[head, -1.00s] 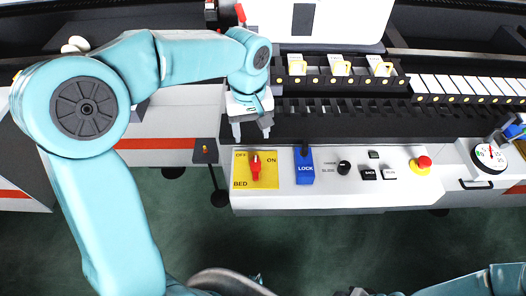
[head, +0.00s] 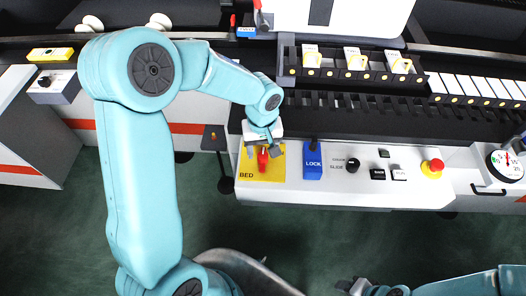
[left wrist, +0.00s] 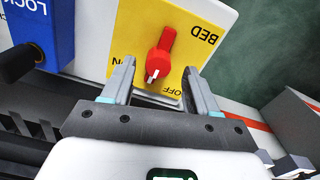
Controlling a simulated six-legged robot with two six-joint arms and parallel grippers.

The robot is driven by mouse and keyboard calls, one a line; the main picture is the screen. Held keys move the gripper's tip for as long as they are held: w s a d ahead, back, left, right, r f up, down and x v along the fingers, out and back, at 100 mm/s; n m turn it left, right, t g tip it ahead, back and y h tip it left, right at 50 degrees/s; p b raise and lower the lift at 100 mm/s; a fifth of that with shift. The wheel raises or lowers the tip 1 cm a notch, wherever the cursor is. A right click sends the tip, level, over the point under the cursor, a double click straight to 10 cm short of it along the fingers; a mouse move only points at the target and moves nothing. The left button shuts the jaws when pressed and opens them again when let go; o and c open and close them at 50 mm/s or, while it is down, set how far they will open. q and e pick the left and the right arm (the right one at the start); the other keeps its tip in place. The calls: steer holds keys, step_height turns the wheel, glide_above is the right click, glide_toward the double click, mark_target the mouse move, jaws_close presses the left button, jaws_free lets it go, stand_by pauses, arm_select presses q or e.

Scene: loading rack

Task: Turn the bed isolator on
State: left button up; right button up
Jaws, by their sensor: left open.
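The bed isolator is a red rotary knob (head: 262,163) on a yellow plate (head: 272,176) marked BED, at the left end of the white control panel. My left gripper (head: 262,152) is open above the plate. In the wrist view its fingers (left wrist: 158,72) lie either side of the knob's near end, apart from it. My right gripper (head: 355,287) is only partly visible at the bottom edge; its jaws are unclear.
A blue LOCK block (head: 313,162) with a black lever stands just right of the plate. Further right are a black knob (head: 353,165), black buttons (head: 378,174) and a red emergency button (head: 433,167). A black slotted rack (head: 370,108) runs behind the panel.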

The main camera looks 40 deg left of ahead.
arm_select(q)
steer(key=f, duration=0.2)
steer(key=shift+w+a+f, duration=0.1)
steer(key=shift+w+f, duration=0.2)
steer(key=shift+f, duration=0.05)
steer(key=shift+s, duration=0.15)
steer(key=c, duration=1)
steer(key=shift+c, duration=0.2)
